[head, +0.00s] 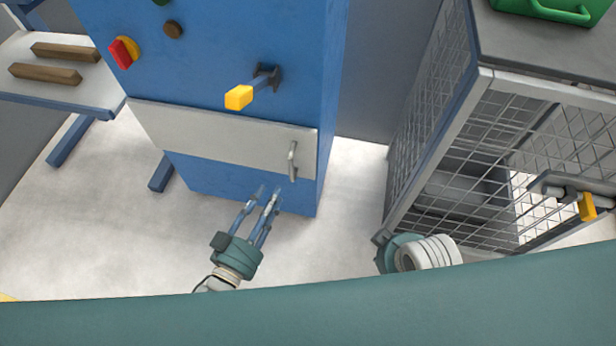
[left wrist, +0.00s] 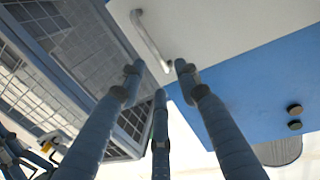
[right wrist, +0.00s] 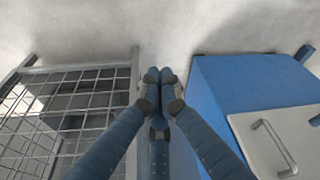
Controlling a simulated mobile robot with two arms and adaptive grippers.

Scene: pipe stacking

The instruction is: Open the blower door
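The blower door is a light grey panel (head: 215,138) low on the blue cabinet (head: 225,65), lying flat against its front. Its metal bar handle (head: 293,160) is near the door's right end. My left gripper (head: 266,191) is open and empty, below and slightly left of the handle. In the left wrist view the handle (left wrist: 150,40) lies just beyond the spread fingertips (left wrist: 158,72), apart from them. My right gripper (right wrist: 158,76) has its two front fingertips together with nothing between them. It points at the floor beside the cabinet; the handle (right wrist: 274,146) is to its right.
A wire-mesh cage (head: 470,140) stands on the right, with a green container (head: 545,10) on top and a yellow-ended latch (head: 587,207). A yellow-tipped lever (head: 240,97) sticks out above the door. A side table (head: 60,95) with brown bars is at left. Floor between cabinet and cage is clear.

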